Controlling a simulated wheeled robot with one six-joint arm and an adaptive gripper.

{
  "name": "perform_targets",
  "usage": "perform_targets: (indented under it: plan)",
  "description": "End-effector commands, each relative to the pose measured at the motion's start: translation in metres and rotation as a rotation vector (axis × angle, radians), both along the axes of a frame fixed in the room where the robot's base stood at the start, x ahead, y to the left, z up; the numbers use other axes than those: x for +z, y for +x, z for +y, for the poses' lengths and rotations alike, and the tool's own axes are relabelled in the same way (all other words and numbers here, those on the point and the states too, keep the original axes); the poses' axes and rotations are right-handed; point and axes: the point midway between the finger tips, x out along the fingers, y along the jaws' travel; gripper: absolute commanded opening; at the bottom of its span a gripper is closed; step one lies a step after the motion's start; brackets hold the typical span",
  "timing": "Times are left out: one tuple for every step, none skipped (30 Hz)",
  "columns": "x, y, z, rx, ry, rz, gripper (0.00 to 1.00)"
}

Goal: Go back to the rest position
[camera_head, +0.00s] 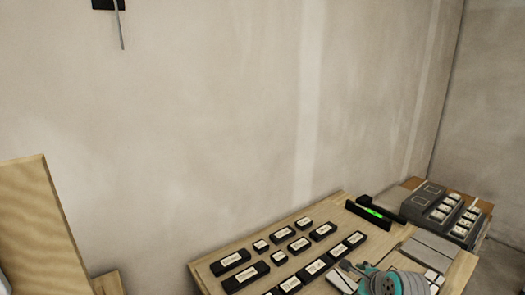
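I cannot make out my gripper or its fingertips anywhere in the head view. A grey and teal rounded form (395,284) shows at the bottom edge, in front of the right part of the wooden table (205,277). It is cut off by the frame, and I cannot tell whether it is part of my arm or a tool.
Several black blocks with pale labels (231,260) stand on the table. A black level with a green vial (372,212) lies near its back edge. Grey boxes with pale labels (453,217) stand at the far right. A wooden board (40,228) leans at the left. The plaster wall (200,120) is close behind.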

Motion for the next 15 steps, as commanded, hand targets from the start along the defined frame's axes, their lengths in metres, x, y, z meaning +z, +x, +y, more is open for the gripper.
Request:
perform_targets:
  plan:
    - [-0.002,-0.013,-0.001,0.023,-0.049,-0.053,0.83]
    - [-0.001,-0.019,-0.001,0.038,-0.082,-0.088,0.83]
    - [0.0,-0.028,-0.001,0.058,-0.127,-0.13,0.83]
    - [0.001,-0.035,-0.001,0.073,-0.161,-0.161,0.83]
    - [0.002,-0.042,-0.001,0.087,-0.195,-0.189,0.83]
    - [0.002,-0.052,0.0,0.105,-0.24,-0.223,0.83]
    - [0.001,-0.059,0.001,0.118,-0.274,-0.245,0.83]
    - [0.001,-0.067,0.002,0.131,-0.307,-0.267,0.83]
    - [-0.001,-0.077,0.003,0.148,-0.352,-0.294,0.83]
    - [-0.002,-0.085,0.005,0.161,-0.383,-0.31,0.83]
    - [-0.004,-0.092,0.006,0.173,-0.415,-0.326,0.83]
    - [-0.006,-0.103,0.009,0.19,-0.457,-0.345,0.83]
    - [-0.009,-0.111,0.01,0.203,-0.489,-0.358,0.83]
    - [-0.011,-0.118,0.012,0.215,-0.521,-0.369,0.83]
    - [-0.013,-0.129,0.014,0.231,-0.562,-0.384,0.83]
